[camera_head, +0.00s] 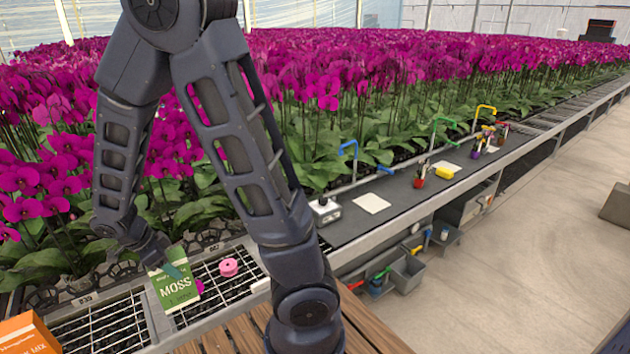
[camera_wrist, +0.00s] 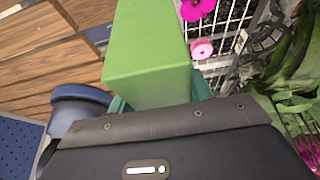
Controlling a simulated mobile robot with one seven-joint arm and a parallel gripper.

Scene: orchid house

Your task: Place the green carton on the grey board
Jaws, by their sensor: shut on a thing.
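The green carton (camera_head: 175,288), labelled MOSS, is in my gripper (camera_head: 170,268) at the lower left of the head view. My gripper is shut on it, with teal fingers at its sides. In the wrist view the carton (camera_wrist: 148,60) stretches away from my gripper (camera_wrist: 160,98), and its plain green faces show. The carton appears over the wire-grid bench; I cannot tell its height above it. A long dark grey board (camera_head: 400,197) lies along the bench to the right, beyond my arm and well apart from the carton.
A pink spool-like thing (camera_head: 229,267) sits on the grid right of the carton. An orange box (camera_head: 27,335) is at the lower left. A pale card (camera_head: 371,203), a small white-topped device (camera_head: 325,211) and a red cup (camera_head: 419,180) stand on the board. Orchids crowd behind.

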